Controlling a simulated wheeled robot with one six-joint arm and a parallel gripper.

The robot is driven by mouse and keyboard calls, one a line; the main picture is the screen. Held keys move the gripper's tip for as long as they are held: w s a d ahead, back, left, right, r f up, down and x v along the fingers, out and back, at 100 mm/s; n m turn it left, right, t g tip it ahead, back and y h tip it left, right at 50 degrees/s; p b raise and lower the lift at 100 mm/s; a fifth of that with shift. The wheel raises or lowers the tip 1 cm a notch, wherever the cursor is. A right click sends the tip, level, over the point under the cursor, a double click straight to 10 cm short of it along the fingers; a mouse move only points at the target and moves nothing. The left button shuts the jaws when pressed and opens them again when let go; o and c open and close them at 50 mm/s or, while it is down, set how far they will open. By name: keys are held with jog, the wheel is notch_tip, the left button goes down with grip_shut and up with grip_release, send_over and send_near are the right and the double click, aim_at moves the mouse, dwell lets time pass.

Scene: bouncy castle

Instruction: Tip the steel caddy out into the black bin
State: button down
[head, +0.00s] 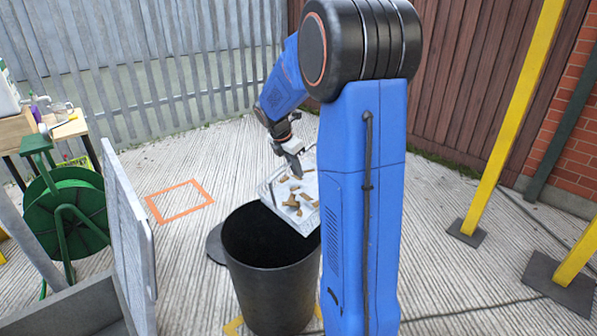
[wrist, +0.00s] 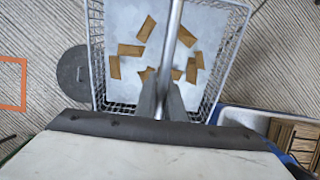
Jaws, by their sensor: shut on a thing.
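The steel caddy (head: 291,200) is a pale wire basket holding several brown flat pieces (wrist: 190,68). It hangs in the air at the back right of the black bin (head: 272,290), and in the head view its lower corner overlaps the bin's rim. My gripper (head: 293,165) is shut on the caddy's handle bar; the fingers (wrist: 160,103) and bar also show in the wrist view. The brown pieces lie on the caddy's floor (wrist: 122,25). The bin is open-topped and dark inside; its contents cannot be made out. My arm hides part of the caddy's right side.
An orange square outline (head: 180,201) marks the floor to the left. A grey panel (head: 130,235) and green hose reel (head: 68,210) stand at left. Yellow posts (head: 515,110) stand at right.

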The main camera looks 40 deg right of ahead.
jog(key=shift+a+r+h, duration=0.55)
jog(key=shift+a+h, duration=0.15)
jog(key=shift+a, duration=0.1)
jog(key=shift+a+r+h, duration=0.55)
jog(key=shift+a+h, duration=0.15)
jog(key=shift+a, duration=0.05)
jog(key=shift+a+r+h, duration=0.25)
jog(key=shift+a+h, duration=0.3)
jog(key=shift+a, duration=0.1)
jog(key=shift+a+r+h, duration=0.25)
jog(key=shift+a+h, duration=0.3)
jog(key=shift+a, duration=0.1)
jog(key=shift+s+a+r+h, duration=0.1)
jog(key=shift+a+r+h, duration=0.05)
jog(key=shift+a+h, duration=0.45)
jog(key=shift+a+r+h, duration=0.1)
jog(key=shift+a+h, duration=0.4)
jog(key=shift+a, duration=0.2)
jog(key=shift+a+h, duration=1.2)
jog(key=shift+a, duration=0.4)
jog(key=shift+s+a+f+t+h, duration=0.1)
jog(key=shift+a+f+h, duration=0.1)
jog(key=shift+a+h, duration=0.5)
jog(key=shift+a+f+t+h, duration=0.1)
jog(key=shift+a+f+h, duration=0.15)
jog(key=shift+a+h, duration=0.5)
jog(key=shift+s+a+f+t+h, duration=0.1)
jog(key=shift+a+f+h, duration=0.1)
jog(key=shift+a+h, duration=0.5)
jog(key=shift+a, duration=0.2)
